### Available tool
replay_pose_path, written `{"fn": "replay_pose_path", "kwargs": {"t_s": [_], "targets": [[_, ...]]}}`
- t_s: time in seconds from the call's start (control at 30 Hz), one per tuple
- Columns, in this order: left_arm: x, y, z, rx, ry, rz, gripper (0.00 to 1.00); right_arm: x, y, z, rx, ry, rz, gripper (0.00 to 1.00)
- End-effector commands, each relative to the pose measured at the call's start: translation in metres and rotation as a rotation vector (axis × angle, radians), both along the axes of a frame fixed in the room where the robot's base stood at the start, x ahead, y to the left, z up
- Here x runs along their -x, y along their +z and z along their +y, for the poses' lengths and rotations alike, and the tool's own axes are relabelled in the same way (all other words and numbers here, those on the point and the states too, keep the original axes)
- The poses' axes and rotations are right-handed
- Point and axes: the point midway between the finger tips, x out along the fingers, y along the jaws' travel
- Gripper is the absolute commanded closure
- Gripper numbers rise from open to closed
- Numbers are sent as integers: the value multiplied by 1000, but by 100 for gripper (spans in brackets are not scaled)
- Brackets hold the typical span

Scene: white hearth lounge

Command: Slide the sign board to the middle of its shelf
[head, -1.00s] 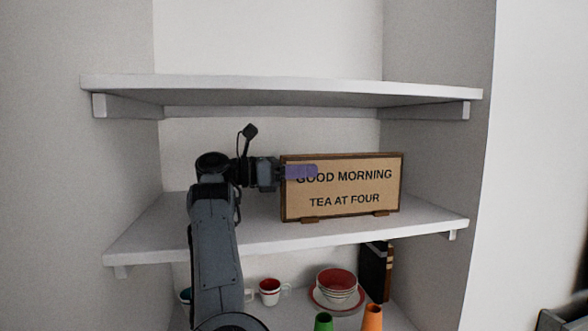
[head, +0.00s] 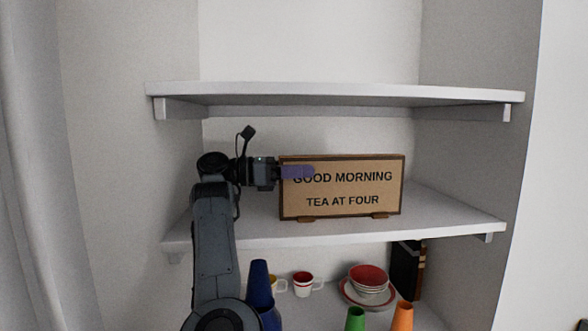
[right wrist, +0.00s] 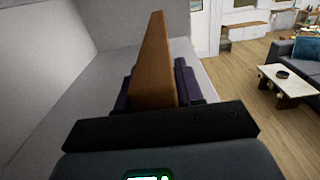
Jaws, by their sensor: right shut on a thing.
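The sign board (head: 342,203) is tan with a dark wooden frame and reads "GOOD MORNING TEA AT FOUR". It stands upright on small wooden feet on the middle shelf (head: 240,232), about midway between the shelf's ends. My right gripper (head: 298,172) is shut on the board's left edge, one purple finger across its front. In the right wrist view, the fingers (right wrist: 160,88) sit on both sides of the brown board (right wrist: 155,58), seen edge-on. The board's back is hidden in the head view. My left gripper is not in view.
An upper shelf (head: 340,94) runs above the board. Below are a red and white cup (head: 303,283), stacked bowls on a plate (head: 367,284), dark books (head: 406,268), and blue, green and orange tapered objects. The middle shelf is bare right of the board.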

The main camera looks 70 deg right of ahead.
Motion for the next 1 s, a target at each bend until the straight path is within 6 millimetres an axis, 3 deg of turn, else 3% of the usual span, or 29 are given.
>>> {"fn": "replay_pose_path", "kwargs": {"t_s": [0.43,0.47,0.63,1.0], "targets": [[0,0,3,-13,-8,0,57,1,0,-1,0,-6,1,100],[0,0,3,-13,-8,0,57,1,0,-1,0,-6,1,61],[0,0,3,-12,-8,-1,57,1,0,-1,0,-6,1,34],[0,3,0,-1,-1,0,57,1,1,-1,0,-9,1,34]]}}
